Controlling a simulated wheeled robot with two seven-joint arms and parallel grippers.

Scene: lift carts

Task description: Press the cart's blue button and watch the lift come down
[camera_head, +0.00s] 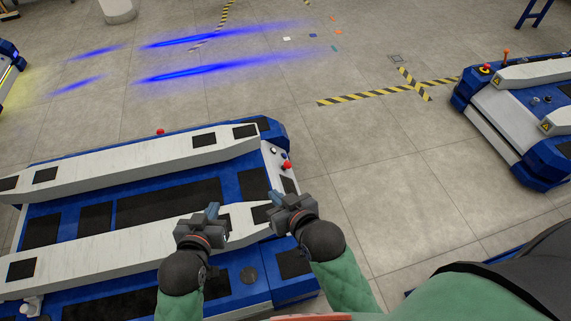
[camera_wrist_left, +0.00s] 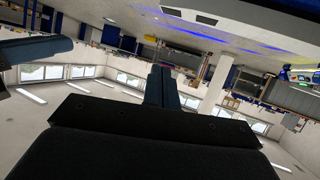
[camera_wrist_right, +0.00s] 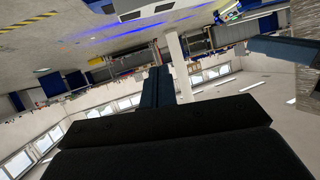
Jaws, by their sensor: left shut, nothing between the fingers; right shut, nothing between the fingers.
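The blue cart (camera_head: 262,270) stands in front of me in the head view, with two long white lift rails (camera_head: 130,165) across its top. How high the rails stand over the deck is hard to tell. A red button (camera_head: 287,165) and a small pale button (camera_head: 274,150) sit at its right end; I cannot make out a blue button. My left gripper (camera_head: 212,210) is shut and empty above the nearer rail. My right gripper (camera_head: 275,199) is shut and empty near the cart's right end, below the red button in the picture. Both wrist views show closed fingers.
A second blue cart (camera_head: 535,160) with pale rails stands at the right. Yellow-black floor tape (camera_head: 375,93) and blue light streaks lie on the floor beyond. The tiled floor between the carts is clear. Part of another blue machine (camera_head: 8,55) shows at the far left.

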